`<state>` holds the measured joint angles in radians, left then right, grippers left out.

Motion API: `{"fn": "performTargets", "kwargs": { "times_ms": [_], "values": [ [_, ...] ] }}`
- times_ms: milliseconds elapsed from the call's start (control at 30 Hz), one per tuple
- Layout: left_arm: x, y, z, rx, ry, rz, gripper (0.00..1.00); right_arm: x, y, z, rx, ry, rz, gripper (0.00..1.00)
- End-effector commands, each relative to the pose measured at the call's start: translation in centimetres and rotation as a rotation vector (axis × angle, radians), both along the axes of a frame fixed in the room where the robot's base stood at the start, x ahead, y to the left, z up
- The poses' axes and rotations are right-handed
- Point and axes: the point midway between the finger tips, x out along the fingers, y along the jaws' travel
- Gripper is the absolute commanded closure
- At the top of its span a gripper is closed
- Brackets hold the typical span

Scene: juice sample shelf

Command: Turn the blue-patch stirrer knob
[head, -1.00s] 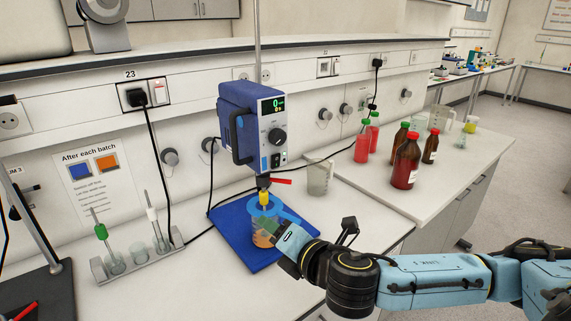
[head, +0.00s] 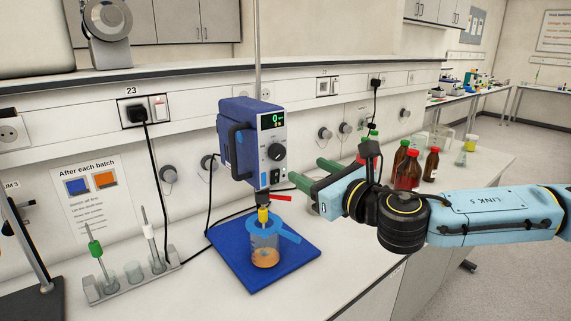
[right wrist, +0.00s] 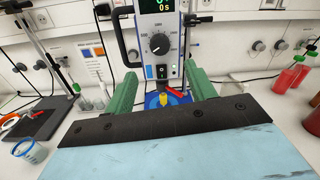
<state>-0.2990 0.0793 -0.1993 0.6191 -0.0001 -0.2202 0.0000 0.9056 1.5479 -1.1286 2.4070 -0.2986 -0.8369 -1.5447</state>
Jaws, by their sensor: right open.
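The blue stirrer (head: 237,140) hangs on a vertical rod above the bench. Its dark round knob (head: 276,152) is on the front panel, below a display with green digits. The knob also faces me in the right wrist view (right wrist: 159,44), with its white pointer mark showing. A small light-blue patch (head: 264,180) shows low on the panel. My right gripper (head: 306,180) is open and empty, to the right of the stirrer and apart from it. In the right wrist view its green fingers are spread, below the knob. My left gripper is not in view.
Below the stirrer, a beaker (head: 265,256) with orange liquid and a light-blue collar stands on a blue base (head: 297,255). A red lever (head: 281,198) sticks out below the stirrer. A glassware rack (head: 105,290) stands left. Brown bottles (head: 407,170) stand behind my right arm.

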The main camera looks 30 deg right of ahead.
Motion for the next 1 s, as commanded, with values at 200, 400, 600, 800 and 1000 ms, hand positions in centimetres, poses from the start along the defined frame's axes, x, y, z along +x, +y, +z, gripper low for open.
{"fn": "performTargets", "kwargs": {
  "times_ms": [200,400,600,800,1000],
  "values": [
    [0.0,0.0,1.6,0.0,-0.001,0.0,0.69,4.6,0.3,0.7,0.002,-0.005,0.001,0.45],
    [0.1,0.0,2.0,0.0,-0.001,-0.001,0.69,7.7,0.3,0.5,0.002,-0.003,-0.001,0.45],
    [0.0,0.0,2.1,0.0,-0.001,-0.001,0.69,9.1,0.4,0.4,0.0,-0.002,-0.001,0.45],
    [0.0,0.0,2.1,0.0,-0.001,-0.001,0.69,9.4,0.4,0.4,0.0,-0.002,-0.001,0.45],
    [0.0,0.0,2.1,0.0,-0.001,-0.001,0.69,9.3,0.4,0.4,0.0,-0.002,-0.001,0.55]
  ]
}}
